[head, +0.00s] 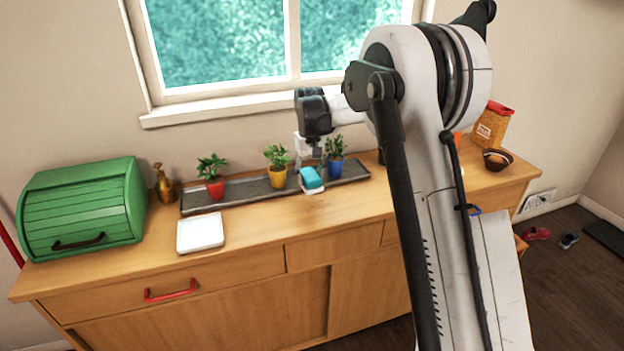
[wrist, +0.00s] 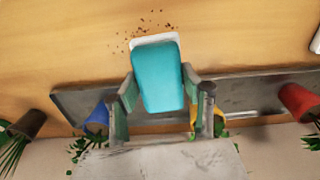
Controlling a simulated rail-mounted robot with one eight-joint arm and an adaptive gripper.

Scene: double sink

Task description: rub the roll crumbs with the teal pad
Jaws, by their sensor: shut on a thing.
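The teal pad (wrist: 157,78) is held between the two fingers of my gripper (wrist: 158,90) in the wrist view. The pad also shows in the head view (head: 311,177), below my gripper (head: 309,164), near the front edge of the plant tray. A white edge (wrist: 154,38) shows at the pad's far end; I cannot tell whether it belongs to the pad or is a separate piece under it. The brown roll crumbs (wrist: 150,22) lie scattered on the wooden top just beyond that edge. I cannot make them out in the head view.
A dark tray (head: 236,190) holds plants in red (head: 215,188), yellow (head: 277,178) and blue (head: 335,168) pots close behind the pad. A white square dish (head: 200,233), brass bottle (head: 164,186) and green bread box (head: 84,208) stand left.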

